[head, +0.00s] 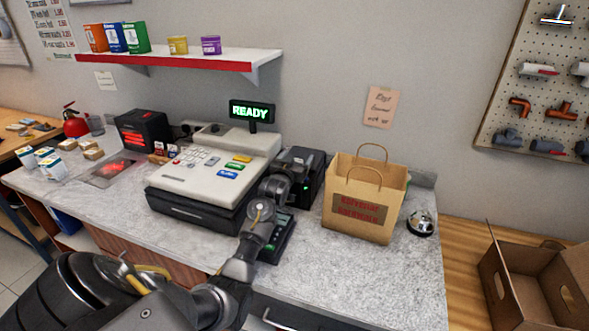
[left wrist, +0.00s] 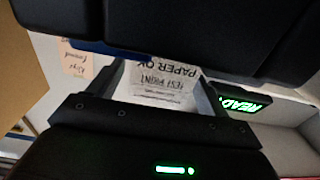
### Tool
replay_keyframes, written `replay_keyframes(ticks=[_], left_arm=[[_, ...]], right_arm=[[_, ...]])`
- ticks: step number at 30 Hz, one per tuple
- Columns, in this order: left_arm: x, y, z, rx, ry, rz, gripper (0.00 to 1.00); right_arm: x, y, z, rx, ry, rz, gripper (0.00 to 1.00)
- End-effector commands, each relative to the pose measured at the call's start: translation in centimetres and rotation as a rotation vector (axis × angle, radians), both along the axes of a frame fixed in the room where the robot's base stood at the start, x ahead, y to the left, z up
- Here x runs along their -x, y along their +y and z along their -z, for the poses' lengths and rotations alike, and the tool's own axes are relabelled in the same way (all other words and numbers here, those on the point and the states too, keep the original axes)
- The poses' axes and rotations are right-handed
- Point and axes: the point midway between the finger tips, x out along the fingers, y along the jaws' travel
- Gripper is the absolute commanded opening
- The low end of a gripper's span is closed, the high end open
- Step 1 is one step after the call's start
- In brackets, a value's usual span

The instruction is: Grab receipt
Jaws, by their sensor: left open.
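The receipt (left wrist: 165,88) is a white slip printed "PAPER OK" and "TEST PRINT" in the left wrist view. It stands up out of the black receipt printer (left wrist: 150,148), which has a green light. In the head view the printer (head: 309,172) stands between the cash register and the paper bag, and I cannot make out the receipt there. My left gripper (head: 283,182) is open, just in front of the printer's left side. Dark parts fill the top of the left wrist view, close to the receipt; I see no grip on it. My right gripper is not in view.
The cash register (head: 215,175) with a lit READY display (head: 252,111) stands left of the printer. A card terminal (head: 277,238) is under my left forearm. A paper bag (head: 362,222) and a bell (head: 421,222) stand to the right. Counter space in front of the bag is clear.

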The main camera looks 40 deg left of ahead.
Motion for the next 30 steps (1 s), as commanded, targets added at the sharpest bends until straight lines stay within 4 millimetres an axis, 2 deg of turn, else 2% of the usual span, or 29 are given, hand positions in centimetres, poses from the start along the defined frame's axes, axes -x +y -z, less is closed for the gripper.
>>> replay_keyframes(ticks=[6, 17, 27, 30], left_arm=[[-0.06, -0.03, 0.07, 0.000, 0.000, 0.001, 0.78], [-0.03, -0.02, 0.06, 0.000, 0.000, 0.000, 0.31], [-0.03, -0.02, 0.02, 0.000, 0.000, 0.000, 0.29], [-0.04, -0.01, -0.55, -0.002, -0.003, 0.001, 0.29]], right_arm=[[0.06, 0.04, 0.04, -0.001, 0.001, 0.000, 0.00], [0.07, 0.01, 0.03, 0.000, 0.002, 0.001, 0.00], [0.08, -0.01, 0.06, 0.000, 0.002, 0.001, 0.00], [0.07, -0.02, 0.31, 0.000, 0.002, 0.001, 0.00]])
